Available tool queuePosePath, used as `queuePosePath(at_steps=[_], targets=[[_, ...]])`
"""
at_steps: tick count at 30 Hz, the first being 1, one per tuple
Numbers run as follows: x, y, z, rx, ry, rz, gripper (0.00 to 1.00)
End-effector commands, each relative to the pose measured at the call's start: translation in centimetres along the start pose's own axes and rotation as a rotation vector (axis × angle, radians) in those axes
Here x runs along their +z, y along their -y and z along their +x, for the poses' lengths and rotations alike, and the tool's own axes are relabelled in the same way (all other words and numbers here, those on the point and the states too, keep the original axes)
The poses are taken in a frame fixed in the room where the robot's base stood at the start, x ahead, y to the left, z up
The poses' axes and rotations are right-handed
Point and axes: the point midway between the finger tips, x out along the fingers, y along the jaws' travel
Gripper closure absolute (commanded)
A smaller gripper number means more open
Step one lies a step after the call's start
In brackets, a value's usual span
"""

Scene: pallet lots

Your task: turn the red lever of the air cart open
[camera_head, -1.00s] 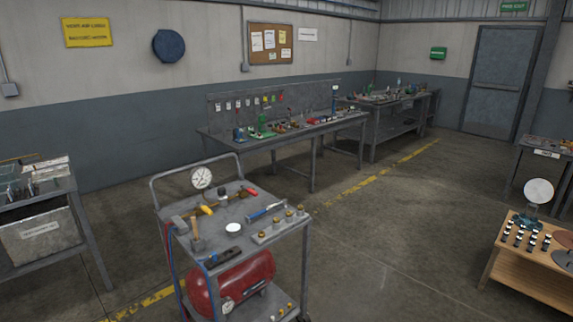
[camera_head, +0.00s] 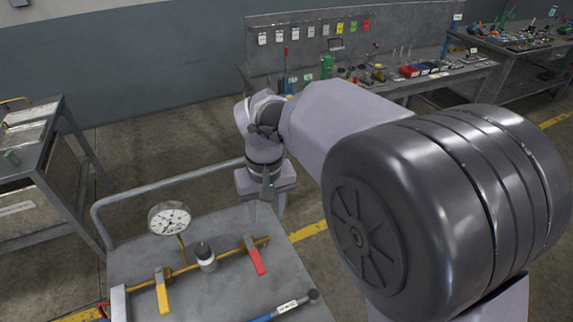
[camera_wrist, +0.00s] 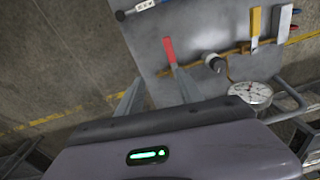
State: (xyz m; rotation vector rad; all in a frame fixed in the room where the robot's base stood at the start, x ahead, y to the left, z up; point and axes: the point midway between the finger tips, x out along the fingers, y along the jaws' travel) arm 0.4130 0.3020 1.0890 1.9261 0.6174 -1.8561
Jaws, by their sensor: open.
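The red lever (camera_head: 254,256) is on the right end of a brass pipe (camera_head: 205,265) on top of the air cart (camera_head: 225,293). It lies aslant to the pipe. The red lever also shows in the wrist view (camera_wrist: 169,50), just beyond my fingertips. My gripper (camera_head: 267,212) points down near the cart's far right corner, behind the red lever. In the wrist view my gripper (camera_wrist: 157,88) is open, fingers apart, with nothing between them. I see no contact with the lever.
A yellow lever (camera_head: 162,291), a dark-topped knob (camera_head: 205,256) and a pressure gauge (camera_head: 169,218) stand along the pipe. A blue-handled tool (camera_head: 285,308) lies near the front. The cart's handrail (camera_head: 150,187) runs behind. A workbench (camera_head: 440,81) stands against the wall.

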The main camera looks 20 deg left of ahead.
Motion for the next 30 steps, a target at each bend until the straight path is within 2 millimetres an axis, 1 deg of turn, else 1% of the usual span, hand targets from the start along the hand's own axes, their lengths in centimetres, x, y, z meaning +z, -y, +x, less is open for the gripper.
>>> queuePosePath(at_steps=[1, 3, 5, 8, 11, 12, 18, 21, 25, 27, 30], targets=[[-0.7, 1.3, 1.2, 0.008, 0.023, -0.043, 0.56], [-1.3, 2.5, 2.5, 0.015, 0.04, -0.083, 0.56], [-1.6, 3.0, 3.3, 0.018, 0.047, -0.1, 0.56], [-1.5, 3.1, 5.1, 0.02, 0.052, -0.105, 0.56], [-1.3, 3.0, 7.9, 0.02, 0.053, -0.105, 0.56], [-1.2, 3.0, 9.2, 0.02, 0.053, -0.103, 0.56], [-0.9, 2.8, 15.3, 0.019, 0.053, -0.101, 0.56], [-0.8, 2.7, 17.8, 0.019, 0.051, -0.102, 0.56], [-0.8, 2.7, 19.8, 0.019, 0.05, -0.101, 0.56], [-0.7, 2.7, 20.4, 0.019, 0.05, -0.1, 0.56], [-0.8, 2.7, 20.6, 0.019, 0.048, -0.1, 0.56]])
